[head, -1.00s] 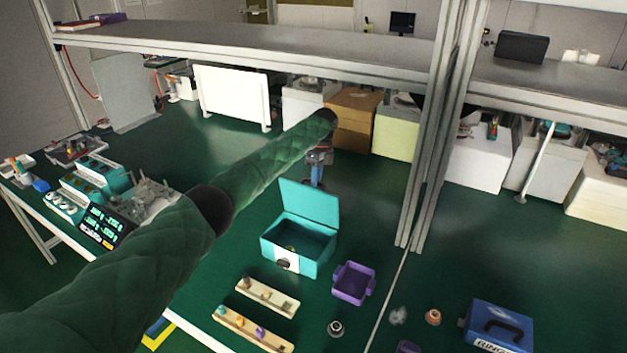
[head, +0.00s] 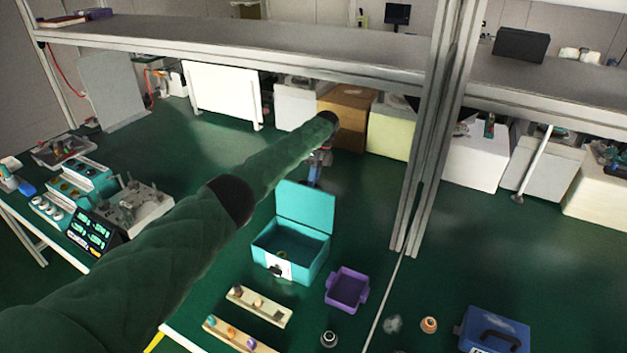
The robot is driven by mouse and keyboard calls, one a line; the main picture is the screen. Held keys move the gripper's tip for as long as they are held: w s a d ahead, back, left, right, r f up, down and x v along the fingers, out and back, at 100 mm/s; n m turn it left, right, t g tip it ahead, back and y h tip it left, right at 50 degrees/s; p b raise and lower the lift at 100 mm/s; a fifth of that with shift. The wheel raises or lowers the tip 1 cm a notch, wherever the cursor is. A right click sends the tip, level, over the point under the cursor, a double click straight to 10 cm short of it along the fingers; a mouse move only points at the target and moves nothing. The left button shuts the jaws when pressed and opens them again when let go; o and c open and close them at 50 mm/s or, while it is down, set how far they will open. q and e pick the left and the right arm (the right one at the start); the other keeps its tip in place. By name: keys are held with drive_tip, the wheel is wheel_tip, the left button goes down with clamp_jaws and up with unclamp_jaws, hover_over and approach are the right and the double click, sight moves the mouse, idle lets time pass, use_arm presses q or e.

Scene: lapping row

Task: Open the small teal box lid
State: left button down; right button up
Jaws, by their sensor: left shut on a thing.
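The small teal box (head: 289,262) stands on the green bench top with its lid (head: 305,208) raised, standing roughly upright at the back. The box's inside shows, with a small ring-like item in it. My left arm reaches in from the left, over and behind the box. My left gripper (head: 315,174) is at the lid's top edge, shut on the lid; its fingertips are partly hidden behind the lid. My right gripper is not in view.
A purple tray (head: 347,289) sits right of the box. Wooden strips with small parts (head: 259,306) lie in front. A blue case (head: 494,330) is at the lower right. A metal upright (head: 432,150) and a shelf (head: 220,45) stand behind.

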use_arm(q)
drive_tip(key=c, duration=1.4)
unclamp_jaws()
drive_tip(key=shift+f, duration=0.4)
drive_tip(key=shift+r, duration=0.25)
